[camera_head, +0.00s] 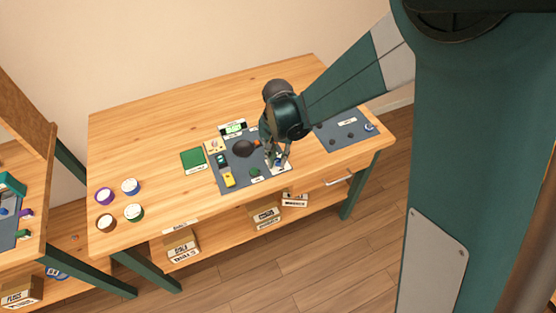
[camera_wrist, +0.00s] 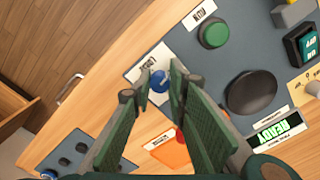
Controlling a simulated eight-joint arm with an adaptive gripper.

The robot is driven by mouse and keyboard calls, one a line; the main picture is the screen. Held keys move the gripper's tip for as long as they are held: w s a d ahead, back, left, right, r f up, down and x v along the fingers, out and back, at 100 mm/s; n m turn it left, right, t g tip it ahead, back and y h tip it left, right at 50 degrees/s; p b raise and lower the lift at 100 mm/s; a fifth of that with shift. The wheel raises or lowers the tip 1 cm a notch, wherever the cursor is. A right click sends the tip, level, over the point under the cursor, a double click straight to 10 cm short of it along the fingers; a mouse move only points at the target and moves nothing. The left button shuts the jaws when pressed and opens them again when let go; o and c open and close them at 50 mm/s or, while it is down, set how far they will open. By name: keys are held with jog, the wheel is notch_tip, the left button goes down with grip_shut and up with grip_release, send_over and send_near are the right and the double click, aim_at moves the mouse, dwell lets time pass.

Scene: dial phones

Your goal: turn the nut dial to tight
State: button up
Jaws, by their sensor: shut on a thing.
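The nut dial appears to be a small blue knob (camera_wrist: 158,81) on a white plate (camera_wrist: 137,73) at the edge of the dark panel.
Close by are a green round button (camera_wrist: 214,33), a black dome (camera_wrist: 250,92) and a display reading READY (camera_wrist: 270,130). A red piece and an orange square (camera_wrist: 172,155) lie near the fingers. A second dark mat (camera_head: 330,138) is at right; several round tubs stand at left.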

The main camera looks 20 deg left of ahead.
aim_at(278, 160)
jog(key=shift+m, duration=0.4)
jog(key=o, duration=0.9)
jog(key=shift+r, duration=0.1)
jog(key=shift+r, duration=5.95)
